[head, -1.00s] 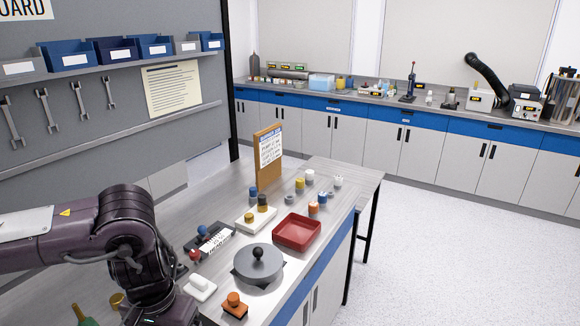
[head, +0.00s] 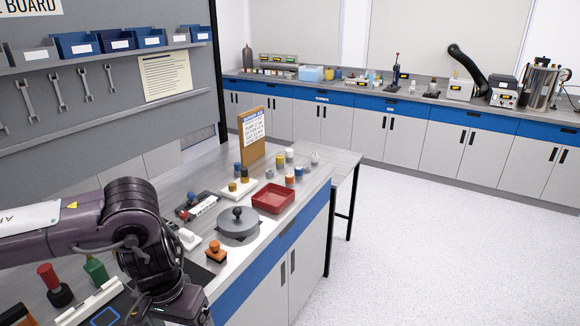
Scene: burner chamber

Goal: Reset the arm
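My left arm comes in from the left edge in the head view, bent downward over the near end of the bench. Its gripper is not clearly seen; the lower end of the arm runs to the bottom edge of the picture. My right arm and gripper are not in view. On the bench (head: 325,190) beyond the arm stand a grey round lidded chamber (head: 238,224) with a dark knob, an orange-knobbed piece (head: 216,250) and a red tray (head: 272,198).
A clipboard sign (head: 251,137) stands at the bench's back. Several small capped jars (head: 290,180) stand near the tray. A red-handled item (head: 53,285) and a green bottle (head: 95,269) are at lower left. The floor (head: 430,250) on the right is clear.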

